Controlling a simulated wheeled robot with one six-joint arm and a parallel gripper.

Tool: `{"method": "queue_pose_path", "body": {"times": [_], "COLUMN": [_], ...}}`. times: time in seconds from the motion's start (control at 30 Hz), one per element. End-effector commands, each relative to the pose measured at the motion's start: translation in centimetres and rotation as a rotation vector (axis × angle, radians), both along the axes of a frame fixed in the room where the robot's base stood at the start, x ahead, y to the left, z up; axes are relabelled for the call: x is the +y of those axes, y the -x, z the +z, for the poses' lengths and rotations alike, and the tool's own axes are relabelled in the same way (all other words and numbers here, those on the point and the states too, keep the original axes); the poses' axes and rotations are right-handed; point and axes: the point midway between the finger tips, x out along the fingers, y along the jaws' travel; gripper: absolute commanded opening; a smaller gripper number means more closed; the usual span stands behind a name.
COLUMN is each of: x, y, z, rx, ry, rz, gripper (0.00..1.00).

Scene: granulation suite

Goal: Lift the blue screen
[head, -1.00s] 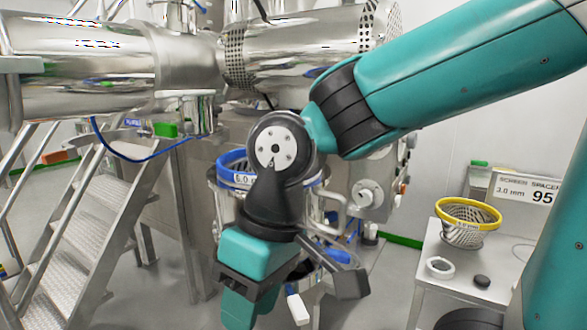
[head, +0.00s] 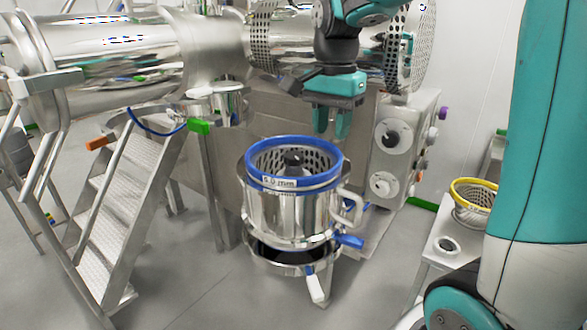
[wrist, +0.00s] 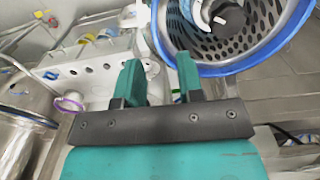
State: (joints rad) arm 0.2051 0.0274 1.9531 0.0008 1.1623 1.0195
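The blue screen (head: 293,152) is a perforated metal basket with a blue rim and a "6.0 mm" label. It sits in the top of a steel mill housing (head: 290,215) at the middle of the head view. A dark hub shows inside it. In the wrist view the blue screen (wrist: 235,68) is at the upper right, with a pale curved part in its middle. My gripper (head: 331,122) is above and slightly right of the rim, pointing down. Its teal fingers are apart with nothing between them, and in the wrist view the gripper (wrist: 160,82) shows beside the rim.
A yellow-rimmed screen (head: 474,195) stands on a small side table (head: 440,262) at the right. A control box with knobs (head: 398,150) is right of the mill. Steel steps (head: 135,190) stand at the left. Large steel cylinders (head: 120,55) hang behind. A blue-handled lever (head: 348,242) juts from the housing.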

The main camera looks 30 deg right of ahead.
Motion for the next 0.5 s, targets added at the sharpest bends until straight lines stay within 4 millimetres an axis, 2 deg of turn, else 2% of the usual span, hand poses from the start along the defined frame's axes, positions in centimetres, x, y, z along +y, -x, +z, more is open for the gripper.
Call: {"method": "queue_pose_path", "body": {"times": [0.1, 0.37, 0.5], "x": [0.0, -0.1, -0.5], "y": [0.0, 0.1, 0.4], "z": [-1.9, -3.9, -5.9], "rx": [0.003, 0.003, 0.005], "ry": [-0.001, -0.001, -0.001], "rz": [0.002, 0.002, 0.001], "gripper": [0.35, 0.35, 0.35]}}
